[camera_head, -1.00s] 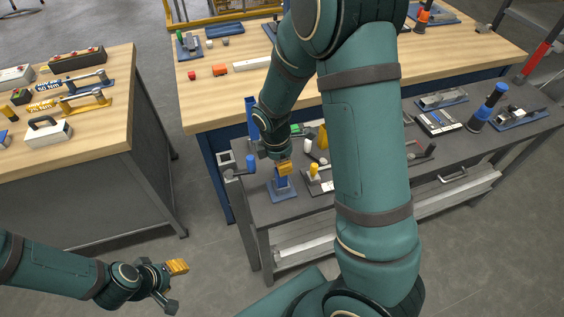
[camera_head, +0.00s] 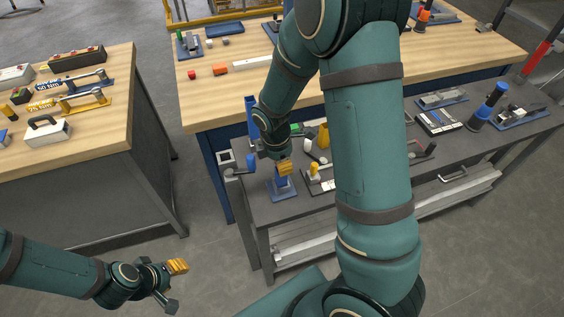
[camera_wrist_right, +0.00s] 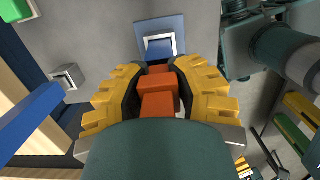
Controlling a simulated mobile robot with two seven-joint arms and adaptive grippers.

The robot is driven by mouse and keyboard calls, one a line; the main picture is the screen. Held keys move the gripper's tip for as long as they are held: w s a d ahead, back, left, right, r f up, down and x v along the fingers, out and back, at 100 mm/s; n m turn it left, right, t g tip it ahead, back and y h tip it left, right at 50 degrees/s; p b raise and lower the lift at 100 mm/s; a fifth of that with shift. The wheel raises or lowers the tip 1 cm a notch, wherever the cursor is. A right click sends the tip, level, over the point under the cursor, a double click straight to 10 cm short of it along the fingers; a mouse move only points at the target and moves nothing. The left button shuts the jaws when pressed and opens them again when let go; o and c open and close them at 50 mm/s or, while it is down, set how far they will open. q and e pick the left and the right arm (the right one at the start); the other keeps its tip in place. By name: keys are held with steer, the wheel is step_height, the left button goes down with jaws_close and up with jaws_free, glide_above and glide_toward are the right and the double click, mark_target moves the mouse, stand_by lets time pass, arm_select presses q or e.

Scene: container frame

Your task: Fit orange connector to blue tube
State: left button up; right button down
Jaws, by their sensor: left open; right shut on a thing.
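My right gripper (camera_head: 285,168) is shut on the orange connector (camera_wrist_right: 158,98), which sits between its yellow fingers in the right wrist view. The gripper is directly above a short upright blue tube (camera_head: 282,183) on a flat blue base (camera_head: 283,196), on the grey bench. In the right wrist view, a blue plate with a pale square frame (camera_wrist_right: 160,47) lies beyond the connector's far end. I cannot tell whether connector and tube touch. The connector is hidden in the head view. My left gripper (camera_head: 170,286) is open and empty, over the floor at lower left.
The grey bench (camera_head: 262,214) also bears a blue-handled lever (camera_head: 250,163), a yellow-topped piece (camera_head: 314,170) and, at right, a blue cylinder (camera_head: 487,108). A wooden table (camera_head: 200,108) stands behind; another is at left. Open floor lies around my left gripper.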

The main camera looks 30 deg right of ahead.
steer(key=shift+f+b, duration=0.35)
steer(key=shift+f, duration=0.1)
jaws_free()
stand_by(0.5)
steer(key=shift+r, duration=0.1)
steer(key=shift+r+p, duration=2.8)
steer(key=shift+r, duration=0.6)
